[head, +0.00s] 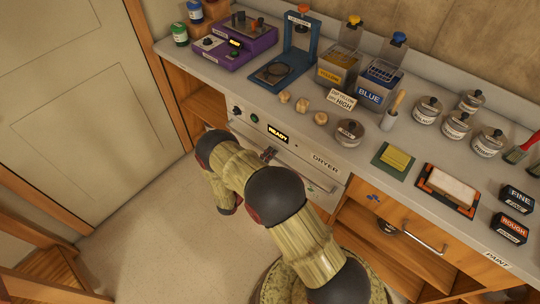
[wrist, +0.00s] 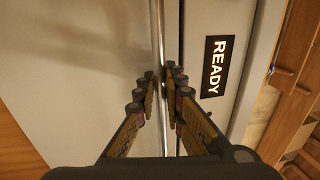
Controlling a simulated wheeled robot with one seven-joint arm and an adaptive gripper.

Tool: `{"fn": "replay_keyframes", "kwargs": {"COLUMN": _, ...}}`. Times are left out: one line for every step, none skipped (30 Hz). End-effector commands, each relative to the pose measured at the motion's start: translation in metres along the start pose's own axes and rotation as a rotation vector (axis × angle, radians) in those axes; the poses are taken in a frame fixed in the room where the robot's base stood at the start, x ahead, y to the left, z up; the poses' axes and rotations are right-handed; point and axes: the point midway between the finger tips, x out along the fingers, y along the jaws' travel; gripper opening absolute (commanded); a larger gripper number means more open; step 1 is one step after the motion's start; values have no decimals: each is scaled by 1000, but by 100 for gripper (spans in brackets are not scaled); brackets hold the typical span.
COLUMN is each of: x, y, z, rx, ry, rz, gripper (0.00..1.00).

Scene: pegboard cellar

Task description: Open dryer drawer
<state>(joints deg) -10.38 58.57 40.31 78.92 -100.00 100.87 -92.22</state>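The dryer (head: 326,164) is a pale grey front set into the wooden counter, with a lit READY display (head: 278,134) and knobs along its top. A metal bar handle (wrist: 156,30) runs along the drawer front (wrist: 85,70) just below the display. My gripper (wrist: 160,80) is at the bar, with one finger on each side and only a narrow gap between the tips; it looks shut on the bar. The READY display also shows right of the bar in the wrist view (wrist: 215,65). The drawer looks closed. My arm hides part of the front in the head view.
The countertop (head: 300,125) above holds a purple device (head: 235,42), a blue press (head: 297,38), bins, jars and a sponge (head: 396,159). The floor (head: 140,240) left of my arm is clear.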

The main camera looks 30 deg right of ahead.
Motion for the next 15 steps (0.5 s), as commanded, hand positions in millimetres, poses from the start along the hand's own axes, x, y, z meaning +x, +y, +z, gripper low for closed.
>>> {"fn": "replay_keyframes", "kwargs": {"x": 0, "y": 0, "z": 0, "rx": 0, "ry": 0, "rz": 0, "gripper": 6}}
{"fn": "replay_keyframes", "kwargs": {"x": 0, "y": 0, "z": 0, "rx": 0, "ry": 0, "rz": 0, "gripper": 4}}
{"fn": "replay_keyframes", "kwargs": {"x": 0, "y": 0, "z": 0, "rx": 0, "ry": 0, "rz": 0, "gripper": 2}}
{"fn": "replay_keyframes", "kwargs": {"x": 0, "y": 0, "z": 0, "rx": 0, "ry": 0, "rz": 0, "gripper": 0}}
{"fn": "replay_keyframes", "kwargs": {"x": 0, "y": 0, "z": 0, "rx": 0, "ry": 0, "rz": 0, "gripper": 0}}
{"fn": "replay_keyframes", "kwargs": {"x": 0, "y": 0, "z": 0, "rx": 0, "ry": 0, "rz": 0, "gripper": 0}}
{"fn": "replay_keyframes", "kwargs": {"x": 0, "y": 0, "z": 0, "rx": 0, "ry": 0, "rz": 0, "gripper": 0}}
{"fn": "replay_keyframes", "kwargs": {"x": 0, "y": 0, "z": 0, "rx": 0, "ry": 0, "rz": 0, "gripper": 0}}
{"fn": "replay_keyframes", "kwargs": {"x": 0, "y": 0, "z": 0, "rx": 0, "ry": 0, "rz": 0, "gripper": 0}}
{"fn": "replay_keyframes", "kwargs": {"x": 0, "y": 0, "z": 0, "rx": 0, "ry": 0, "rz": 0, "gripper": 0}}
{"fn": "replay_keyframes", "kwargs": {"x": 0, "y": 0, "z": 0, "rx": 0, "ry": 0, "rz": 1, "gripper": 0}}
{"fn": "replay_keyframes", "kwargs": {"x": 0, "y": 0, "z": 0, "rx": 0, "ry": 0, "rz": 1, "gripper": 0}}
{"fn": "replay_keyframes", "kwargs": {"x": 0, "y": 0, "z": 0, "rx": 0, "ry": 0, "rz": 1, "gripper": 0}}
{"fn": "replay_keyframes", "kwargs": {"x": 0, "y": 0, "z": 0, "rx": 0, "ry": 0, "rz": 1, "gripper": 0}}
{"fn": "replay_keyframes", "kwargs": {"x": 0, "y": 0, "z": 0, "rx": 0, "ry": 0, "rz": 1, "gripper": 0}}
